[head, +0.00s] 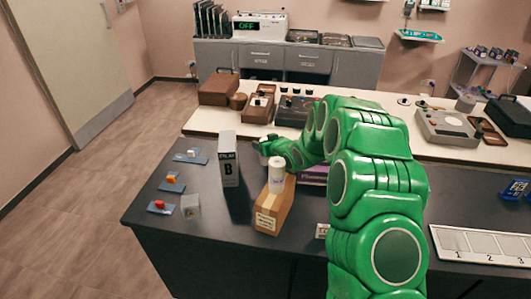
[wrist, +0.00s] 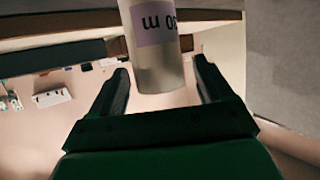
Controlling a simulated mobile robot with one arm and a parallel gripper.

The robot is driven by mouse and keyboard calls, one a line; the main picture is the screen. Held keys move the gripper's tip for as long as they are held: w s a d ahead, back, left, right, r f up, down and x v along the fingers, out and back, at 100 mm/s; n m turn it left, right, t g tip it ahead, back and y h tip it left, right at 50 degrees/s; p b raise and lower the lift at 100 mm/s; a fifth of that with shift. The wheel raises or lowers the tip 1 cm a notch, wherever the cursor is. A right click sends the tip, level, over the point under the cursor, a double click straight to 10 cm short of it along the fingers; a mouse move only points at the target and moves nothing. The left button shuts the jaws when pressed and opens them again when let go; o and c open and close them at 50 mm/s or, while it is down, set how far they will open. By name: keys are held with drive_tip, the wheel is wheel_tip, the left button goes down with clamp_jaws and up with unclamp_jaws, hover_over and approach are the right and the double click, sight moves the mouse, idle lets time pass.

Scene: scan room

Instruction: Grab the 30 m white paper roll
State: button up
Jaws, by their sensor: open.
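The white paper roll (head: 277,176) stands upright on top of a long brown cardboard box (head: 268,216) on the dark table. In the wrist view the roll (wrist: 153,50) appears inverted, with "30 m" readable upside down on a pale label. My green gripper (head: 268,147) is just behind the roll in the head view, its fingertips partly hidden. In the wrist view my gripper (wrist: 161,72) is open, with one finger on each side of the roll and visible gaps between. I cannot tell how deep the roll sits between the fingers.
A grey box marked B (head: 229,158) stands upright left of the roll. A clear block (head: 190,206) and small coloured pieces on blue cards lie farther left. A numbered white tray (head: 482,246) is at the right.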

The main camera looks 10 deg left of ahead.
drive_tip(key=shift+x, duration=1.1)
drive_tip(key=shift+c, duration=0.2)
drive_tip(key=c, duration=1.1)
